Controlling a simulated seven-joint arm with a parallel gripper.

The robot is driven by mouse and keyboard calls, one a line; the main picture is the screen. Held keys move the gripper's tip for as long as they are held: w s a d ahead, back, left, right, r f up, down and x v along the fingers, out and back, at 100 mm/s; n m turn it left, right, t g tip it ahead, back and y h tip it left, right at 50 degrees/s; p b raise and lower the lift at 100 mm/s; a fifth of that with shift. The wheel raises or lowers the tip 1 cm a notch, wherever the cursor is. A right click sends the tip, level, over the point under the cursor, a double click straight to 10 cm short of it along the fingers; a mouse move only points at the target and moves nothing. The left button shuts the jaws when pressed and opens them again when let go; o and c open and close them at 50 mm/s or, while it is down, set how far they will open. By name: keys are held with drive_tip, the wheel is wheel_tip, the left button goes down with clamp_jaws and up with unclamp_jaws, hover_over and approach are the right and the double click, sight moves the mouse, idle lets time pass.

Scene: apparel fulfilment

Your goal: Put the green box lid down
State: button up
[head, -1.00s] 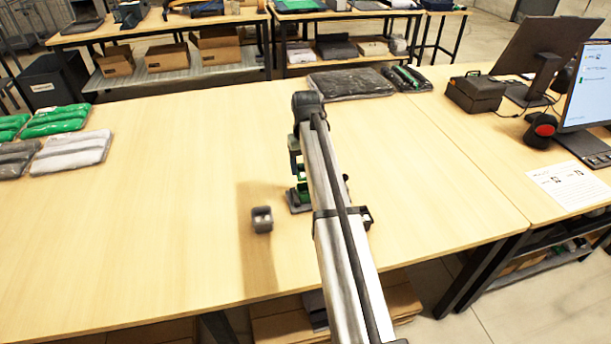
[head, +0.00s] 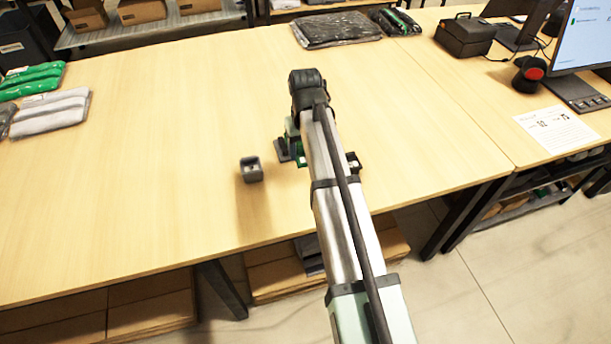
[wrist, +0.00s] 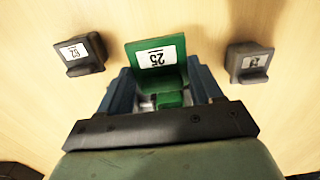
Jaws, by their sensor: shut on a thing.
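The green box lid (wrist: 157,58) carries a white label reading 25 and shows in the wrist view between the fingers of my gripper (wrist: 165,95). My gripper is shut on its green grip part. In the head view the lid (head: 299,160) is mostly hidden behind my arm, low over the table (head: 140,190). I cannot tell whether it touches the tabletop.
In the wrist view a dark grey box (wrist: 80,55) labelled 62 lies left and another dark grey one (wrist: 249,63) lies right. One grey box (head: 251,169) stands left of my arm. Bagged garments (head: 50,112) lie far left. The table's left middle is clear.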

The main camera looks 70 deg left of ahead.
sight(305, 178)
drive_tip(key=shift+a+f, duration=0.15)
drive_tip(key=shift+f, duration=4.65)
drive_tip(key=shift+f, duration=0.1)
drive_tip(key=o, duration=1)
wheel_tip(305, 178, up, 12)
drive_tip(key=shift+r, duration=0.1)
drive_tip(key=shift+w, duration=0.1)
